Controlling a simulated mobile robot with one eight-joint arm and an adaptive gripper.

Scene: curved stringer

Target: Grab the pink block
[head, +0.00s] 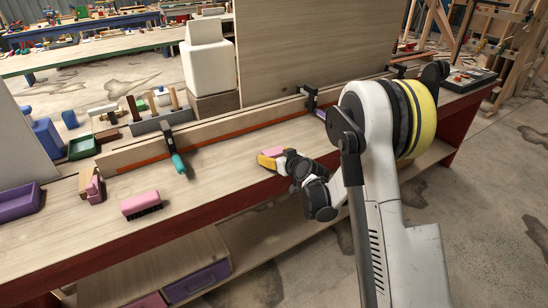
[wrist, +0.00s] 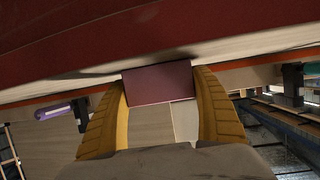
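The pink block (head: 273,151) is at the tips of my gripper (head: 268,160), over the front part of the wooden bench top (head: 225,165). In the wrist view the block (wrist: 158,82) looks dull mauve and spans the gap between the two yellow fingers of my gripper (wrist: 158,85). Both fingertips sit against its sides, so the gripper appears shut on it. The fingers hide the block's side faces. Whether its underside touches the bench cannot be told.
A pink brush (head: 141,205) and a pink clamp-like piece (head: 95,189) lie on the left. A teal-handled clamp (head: 175,150) grips the long wooden strip (head: 220,128) behind. A purple bin (head: 20,202) stands far left. The bench top between brush and gripper is clear.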

